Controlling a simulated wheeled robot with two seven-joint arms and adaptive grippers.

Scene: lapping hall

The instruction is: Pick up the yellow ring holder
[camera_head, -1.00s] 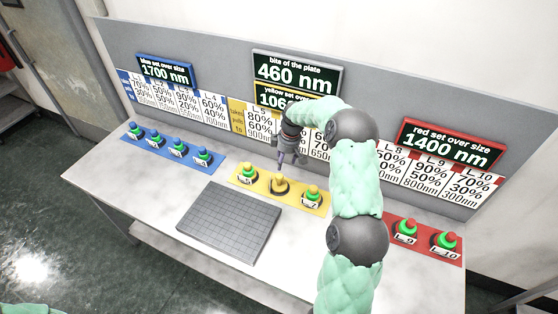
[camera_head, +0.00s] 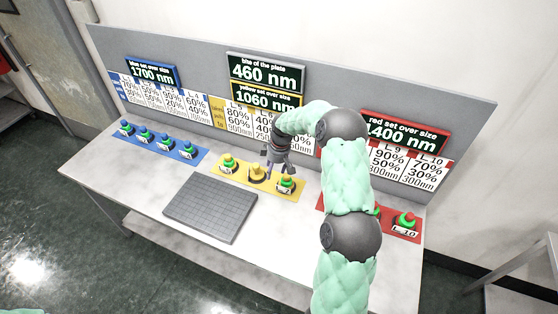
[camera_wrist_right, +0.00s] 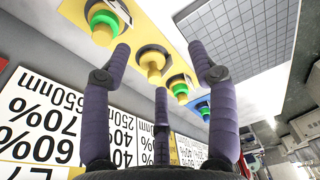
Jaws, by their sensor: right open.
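The yellow ring holder (camera_head: 257,173) stands upright in the middle of the yellow mat (camera_head: 236,179), between two holders with green and yellow parts. It has a yellow knob on a dark round base. My right gripper (camera_head: 275,169) is open and empty, close to the holder and slightly to its right in the head view. In the right wrist view the holder (camera_wrist_right: 152,64) shows between the spread purple fingers of the gripper (camera_wrist_right: 160,58), seemingly beyond their tips. I cannot tell the exact gap. My left gripper is not in view.
A holder with green and yellow parts (camera_head: 228,163) stands left of the ring holder, another (camera_head: 286,185) close to my right gripper. A grey gridded plate (camera_head: 210,207) lies in front. Blue (camera_head: 190,156) and red mats hold more. An upright sign panel (camera_head: 200,59) stands behind.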

